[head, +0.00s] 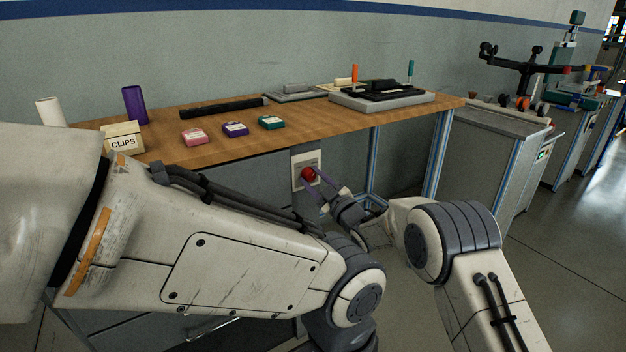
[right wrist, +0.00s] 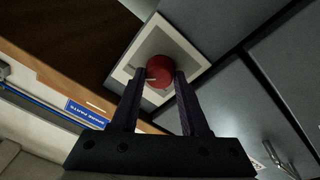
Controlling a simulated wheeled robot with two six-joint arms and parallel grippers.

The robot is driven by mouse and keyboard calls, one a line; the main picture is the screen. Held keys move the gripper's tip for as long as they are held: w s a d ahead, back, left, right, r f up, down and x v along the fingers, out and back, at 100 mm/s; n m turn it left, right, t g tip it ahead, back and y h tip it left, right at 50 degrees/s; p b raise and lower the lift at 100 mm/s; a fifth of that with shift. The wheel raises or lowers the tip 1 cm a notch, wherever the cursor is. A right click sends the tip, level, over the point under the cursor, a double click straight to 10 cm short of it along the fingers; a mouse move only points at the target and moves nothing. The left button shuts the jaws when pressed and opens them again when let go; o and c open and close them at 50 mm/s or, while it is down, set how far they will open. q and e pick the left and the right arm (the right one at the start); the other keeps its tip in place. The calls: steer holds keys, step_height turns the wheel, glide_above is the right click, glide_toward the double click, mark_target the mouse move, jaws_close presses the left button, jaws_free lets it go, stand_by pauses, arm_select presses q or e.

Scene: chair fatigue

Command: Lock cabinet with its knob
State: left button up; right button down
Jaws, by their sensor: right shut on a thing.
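The red knob (head: 308,174) sits on a pale square plate (head: 298,160) on the front of the grey cabinet (head: 240,187), under the wooden tabletop. My right gripper (head: 313,178) reaches it from the front right, with its purple fingers at the knob's sides. In the right wrist view the knob (right wrist: 159,70) is between the two dark fingertips of my right gripper (right wrist: 160,78), which are shut on it. A short pale mark shows on the knob's left side there. My left arm crosses the head view, hiding much of the cabinet; its gripper is not visible.
The wooden table (head: 330,125) holds a CLIPS box (head: 122,138), a purple cup (head: 134,105), several small boxes and a grey device (head: 380,98). A drawer handle (right wrist: 278,160) shows in the wrist view. The floor at right (head: 560,240) is clear.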

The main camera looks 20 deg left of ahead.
steer(key=shift+f, duration=0.1)
stand_by(0.4)
steer(key=shift+c, duration=2)
jaws_free()
steer(key=p+v, duration=0.1)
steer(key=v, duration=0.9)
steer(key=shift+s+d, duration=0.15)
steer(key=shift+d, duration=0.05)
steer(key=shift+m, duration=0.3)
